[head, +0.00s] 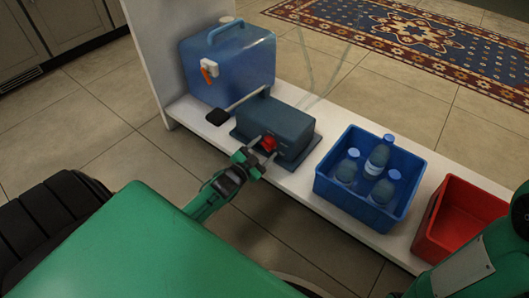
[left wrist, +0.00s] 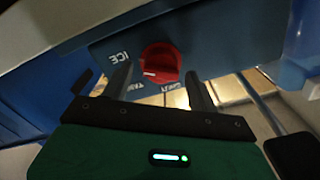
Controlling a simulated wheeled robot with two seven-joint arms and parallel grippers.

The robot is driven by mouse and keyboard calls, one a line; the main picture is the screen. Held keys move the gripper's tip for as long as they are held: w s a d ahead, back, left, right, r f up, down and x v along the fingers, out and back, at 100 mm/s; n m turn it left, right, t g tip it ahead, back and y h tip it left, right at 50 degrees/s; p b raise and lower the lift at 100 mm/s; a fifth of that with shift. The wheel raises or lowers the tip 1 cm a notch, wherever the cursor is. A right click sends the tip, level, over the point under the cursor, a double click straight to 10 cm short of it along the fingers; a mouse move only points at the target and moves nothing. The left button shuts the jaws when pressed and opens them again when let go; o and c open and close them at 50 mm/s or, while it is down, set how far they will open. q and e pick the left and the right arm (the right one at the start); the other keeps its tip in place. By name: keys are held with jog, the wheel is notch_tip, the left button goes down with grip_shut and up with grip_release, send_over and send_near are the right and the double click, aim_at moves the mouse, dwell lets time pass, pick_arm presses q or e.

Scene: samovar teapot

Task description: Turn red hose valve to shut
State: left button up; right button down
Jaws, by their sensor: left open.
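The red valve knob (head: 268,143) sits on the near face of a dark blue-grey box (head: 285,128) on the low white shelf. In the left wrist view the round red knob (left wrist: 161,66) has a pale mark at its lower left, and white lettering, including "ICE", surrounds it on the blue face. My left gripper (head: 262,150) is at the knob, open, with its dark fingers. In the left wrist view the fingers of my left gripper (left wrist: 160,70) stand on either side of the knob's lower part. I cannot tell whether they touch it. My right gripper is out of view.
A blue water container (head: 238,68) with an orange-and-white tap stands left of the box. A bar with a black pad (head: 217,117) sticks out nearby. To the right are a blue crate (head: 335,192) with bottles and a red bin (head: 428,240). Open tiled floor lies in front.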

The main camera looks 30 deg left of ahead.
pick_arm(q)
jog(key=shift+w, duration=0.5)
